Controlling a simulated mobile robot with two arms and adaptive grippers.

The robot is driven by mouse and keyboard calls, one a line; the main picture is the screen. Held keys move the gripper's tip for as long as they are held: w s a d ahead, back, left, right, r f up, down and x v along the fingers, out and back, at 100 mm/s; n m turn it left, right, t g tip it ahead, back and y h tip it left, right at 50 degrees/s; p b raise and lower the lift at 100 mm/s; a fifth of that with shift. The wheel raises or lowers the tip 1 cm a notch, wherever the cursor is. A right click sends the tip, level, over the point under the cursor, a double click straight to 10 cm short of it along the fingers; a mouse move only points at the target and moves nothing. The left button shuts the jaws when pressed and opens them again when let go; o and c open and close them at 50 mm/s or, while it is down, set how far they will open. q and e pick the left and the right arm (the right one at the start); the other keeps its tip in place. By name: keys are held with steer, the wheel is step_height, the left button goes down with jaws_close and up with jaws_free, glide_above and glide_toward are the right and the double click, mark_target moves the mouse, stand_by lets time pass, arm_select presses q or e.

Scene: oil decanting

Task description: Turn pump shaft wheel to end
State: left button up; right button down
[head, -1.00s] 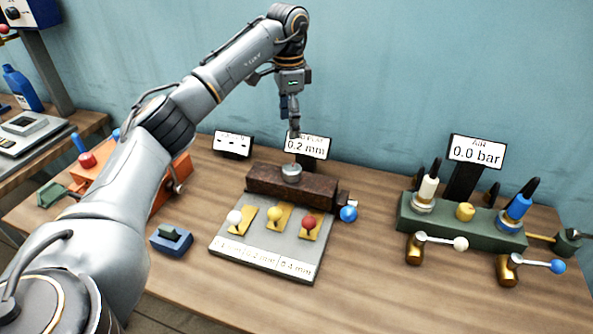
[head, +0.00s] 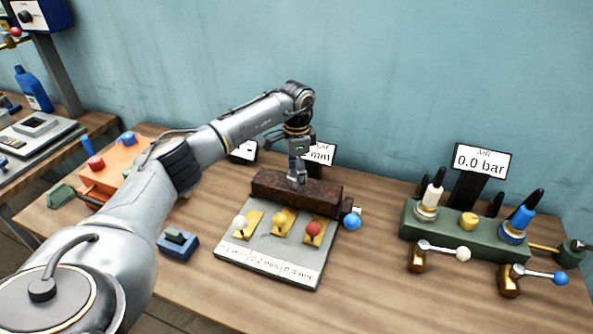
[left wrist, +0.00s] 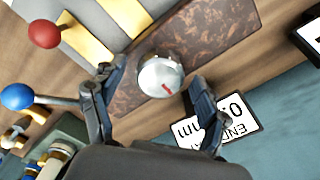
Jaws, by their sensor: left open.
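The pump shaft wheel is a small round silver knob with a red mark (left wrist: 161,75) on top of a rusty brown block (head: 265,184). In the left wrist view the knob lies just beyond and between the fingertips of my left gripper (left wrist: 155,92), which is open. In the head view my left gripper (head: 298,180) points down over the block and hides the knob. Whether the fingers touch the knob I cannot tell. A display sign (left wrist: 238,112) reading END and mm stands behind the block, partly hidden. My right gripper does not show.
A grey plate (head: 265,262) with white, yellow and red ball levers lies in front of the block. A blue ball handle (head: 351,221) sticks out at its right.

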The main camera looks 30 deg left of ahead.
arm_select(q)
steer(key=shift+w+f, duration=0.1)
steer(key=shift+f, duration=0.1)
steer(key=shift+c, duration=0.6)
steer(key=c, duration=1.1)
steer(key=shift+o, duration=0.2)
